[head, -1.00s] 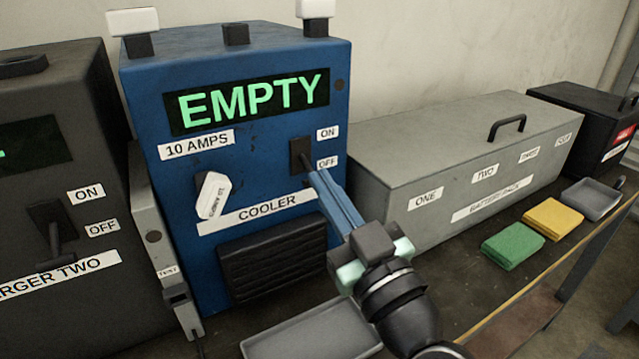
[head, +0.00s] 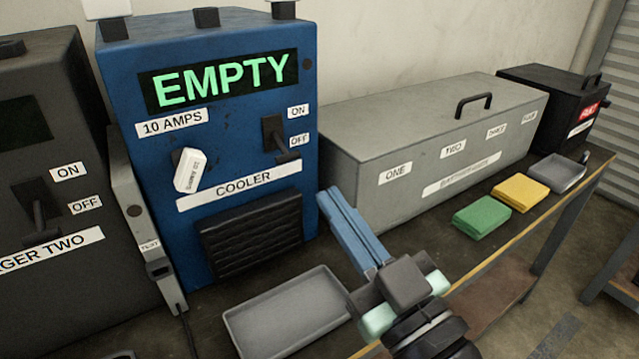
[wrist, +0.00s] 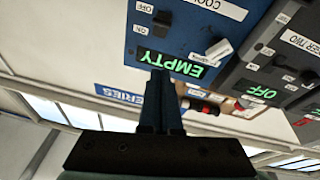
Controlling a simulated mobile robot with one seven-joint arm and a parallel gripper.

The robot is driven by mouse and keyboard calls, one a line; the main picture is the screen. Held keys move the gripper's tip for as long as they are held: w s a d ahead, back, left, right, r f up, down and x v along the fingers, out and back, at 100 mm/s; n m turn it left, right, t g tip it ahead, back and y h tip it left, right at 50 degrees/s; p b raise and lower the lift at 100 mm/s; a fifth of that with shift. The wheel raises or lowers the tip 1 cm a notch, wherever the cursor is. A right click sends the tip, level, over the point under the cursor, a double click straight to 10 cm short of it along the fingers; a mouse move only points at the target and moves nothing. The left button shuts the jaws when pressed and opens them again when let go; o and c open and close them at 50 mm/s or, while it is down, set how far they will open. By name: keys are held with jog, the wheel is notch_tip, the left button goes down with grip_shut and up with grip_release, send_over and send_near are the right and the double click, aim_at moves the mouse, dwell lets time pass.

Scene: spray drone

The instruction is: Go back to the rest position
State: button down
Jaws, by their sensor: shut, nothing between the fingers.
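My gripper (head: 328,200) is shut and empty, with its blue fingers together. In the head view it is in front of the gap between the blue cooler box (head: 225,110) and the grey battery box, apart from the switch. The cooler display reads EMPTY in green. The cooler's black switch (head: 277,140) has its lever tilted down toward the OFF label. In the wrist view my shut gripper (wrist: 160,80) points up in the picture, and the cooler display (wrist: 175,65) shows upside down behind it.
A grey tray (head: 300,335) lies on the bench just left of my gripper. The grey battery box (head: 350,165) stands at the back, with green (head: 482,217) and yellow (head: 520,193) cloths in front. A dark charger box (head: 45,130) stands at the left. A black box (head: 545,105) is at the far right.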

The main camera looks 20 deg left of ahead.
jog(key=shift+s+d+f, duration=0.2)
jog(key=shift+d+f, duration=0.05)
dwell(0.3)
jog(key=w+d+r+m+t+h, duration=0.3)
jog(key=r+m+t+h, duration=0.3)
jog(key=r, duration=0.6)
jog(key=s+d+r+m+t+h+p, duration=0.1)
jog(key=s+d+r+m+t+h, duration=0.15)
jog(key=r, duration=0.35)
jog(key=s+d+r+m+t+h+p, duration=0.1)
jog(key=s+r+t+h, duration=0.15)
jog(key=r+h, duration=0.2)
jog(key=s+d+r+m+t+h, duration=0.2)
jog(key=s+r+h, duration=0.1)
jog(key=r, duration=0.4)
notch_tip(320, 180, up, 20)
jog(key=p, duration=2)
jog(key=shift+w+f, duration=0.15)
jog(key=shift+f, duration=0.1)
